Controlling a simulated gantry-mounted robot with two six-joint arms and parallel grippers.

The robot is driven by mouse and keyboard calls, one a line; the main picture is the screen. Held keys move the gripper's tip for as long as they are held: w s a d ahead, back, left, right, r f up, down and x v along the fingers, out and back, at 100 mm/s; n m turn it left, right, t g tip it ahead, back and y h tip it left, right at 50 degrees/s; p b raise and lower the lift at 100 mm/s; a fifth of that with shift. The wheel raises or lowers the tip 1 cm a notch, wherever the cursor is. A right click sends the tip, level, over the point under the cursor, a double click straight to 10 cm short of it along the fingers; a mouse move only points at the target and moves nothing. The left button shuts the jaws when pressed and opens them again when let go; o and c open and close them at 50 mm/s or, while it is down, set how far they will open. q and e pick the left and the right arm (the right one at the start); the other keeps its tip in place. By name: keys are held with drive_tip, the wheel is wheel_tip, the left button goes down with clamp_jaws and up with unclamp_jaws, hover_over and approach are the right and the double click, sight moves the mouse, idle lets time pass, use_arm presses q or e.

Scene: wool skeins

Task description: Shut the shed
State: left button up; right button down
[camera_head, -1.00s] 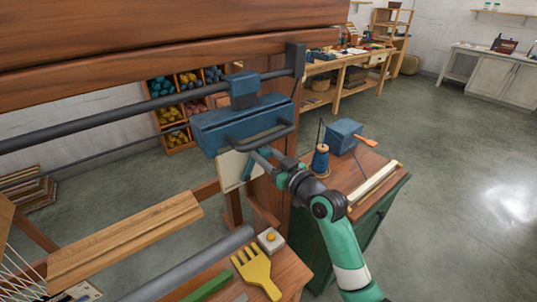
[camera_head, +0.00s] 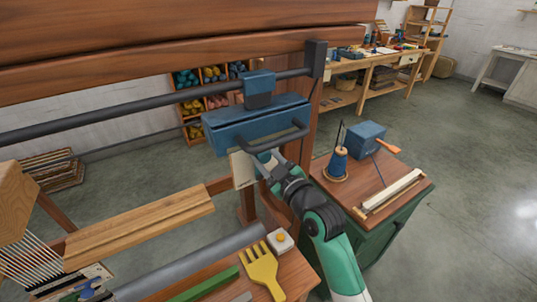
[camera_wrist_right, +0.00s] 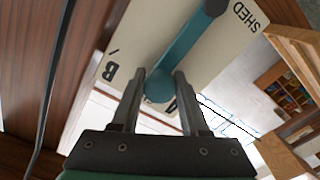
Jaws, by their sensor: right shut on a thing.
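A pale plate lettered SHED (camera_wrist_right: 195,45) shows in the right wrist view, with a B (camera_wrist_right: 110,70) near its left edge and an A partly hidden by a finger. A teal lever (camera_wrist_right: 185,45) crosses it, its round knob end between the fingers of my right gripper (camera_wrist_right: 158,88). The gripper is shut on the knob. In the head view the right gripper (camera_head: 262,162) is below the blue carriage (camera_head: 255,122), in front of the pale plate (camera_head: 242,170). My left gripper is not in view.
The blue carriage's dark handle bar (camera_head: 268,137) is close above my right gripper. A wooden loom post stands beside it. A green cabinet (camera_head: 385,235) at right holds a blue spool (camera_head: 338,165) and a blue box (camera_head: 365,138). A yellow comb (camera_head: 262,268) lies in front.

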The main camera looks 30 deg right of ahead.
drive_tip(key=shift+d+f, duration=0.1)
drive_tip(key=shift+f, duration=0.15)
drive_tip(key=c, duration=0.8)
unclamp_jaws()
drive_tip(key=o, duration=0.4)
drive_tip(key=shift+r, duration=0.1)
drive_tip(key=shift+r, duration=0.1)
drive_tip(key=s+p, duration=0.1)
drive_tip(key=s, duration=0.3)
drive_tip(key=s+p, duration=0.1)
drive_tip(key=s, duration=0.2)
drive_tip(key=s+p, duration=0.1)
drive_tip(key=s, duration=0.3)
drive_tip(key=shift+s+d+p, duration=0.3)
drive_tip(key=shift+d, duration=0.1)
